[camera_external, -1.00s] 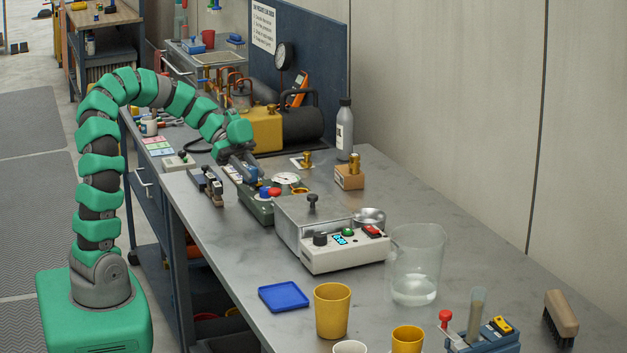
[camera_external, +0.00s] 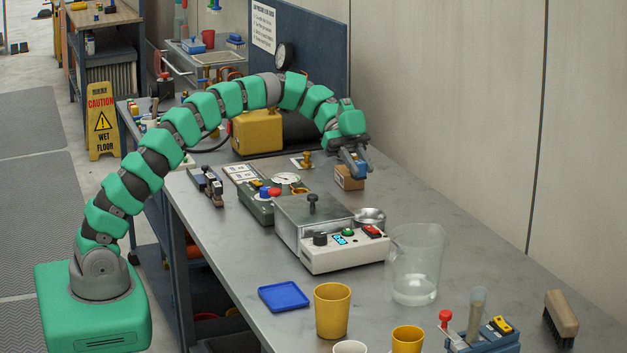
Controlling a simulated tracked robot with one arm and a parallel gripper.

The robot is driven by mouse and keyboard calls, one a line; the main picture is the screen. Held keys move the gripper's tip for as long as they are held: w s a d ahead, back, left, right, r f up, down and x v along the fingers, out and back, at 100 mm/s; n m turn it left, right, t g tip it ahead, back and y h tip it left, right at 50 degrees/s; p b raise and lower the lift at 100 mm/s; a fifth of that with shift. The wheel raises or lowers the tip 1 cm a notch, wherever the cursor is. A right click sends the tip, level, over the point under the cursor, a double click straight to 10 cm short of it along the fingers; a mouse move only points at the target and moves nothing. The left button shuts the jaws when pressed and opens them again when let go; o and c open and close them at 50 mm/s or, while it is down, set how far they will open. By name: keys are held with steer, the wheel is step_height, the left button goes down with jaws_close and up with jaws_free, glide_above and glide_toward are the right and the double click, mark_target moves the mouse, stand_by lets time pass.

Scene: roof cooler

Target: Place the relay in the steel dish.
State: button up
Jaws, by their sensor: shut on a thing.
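The steel dish (camera_external: 371,217) is a small round metal bowl on the bench, behind the white-fronted control box. It looks empty from here. I see no other relay plainly on the bench.
The metal control box (camera_external: 318,222) stands left of the dish, and a clear beaker (camera_external: 415,265) stands in front. Bench right of the dish is clear.

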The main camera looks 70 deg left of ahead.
steer(key=d, duration=0.5)
steer(key=b, duration=0.2)
glide_toward(376, 223)
steer(key=shift+m+g, duration=0.4)
steer(key=shift+w+f+x, duration=0.1)
steer(key=shift+w+x, duration=0.1)
steer(key=shift+x, duration=1.1)
steer(key=shift+w+f+x, duration=0.15)
steer(key=shift+w+x, duration=0.1)
steer(key=shift+x, duration=1.1)
steer(key=shift+a, duration=0.15)
steer(key=o, duration=1.1)
steer(key=shift+c, duration=0.2)
steer(key=shift+r, duration=0.1)
step_height(376, 223, up, 7)
steer(key=shift+p, duration=0.3)
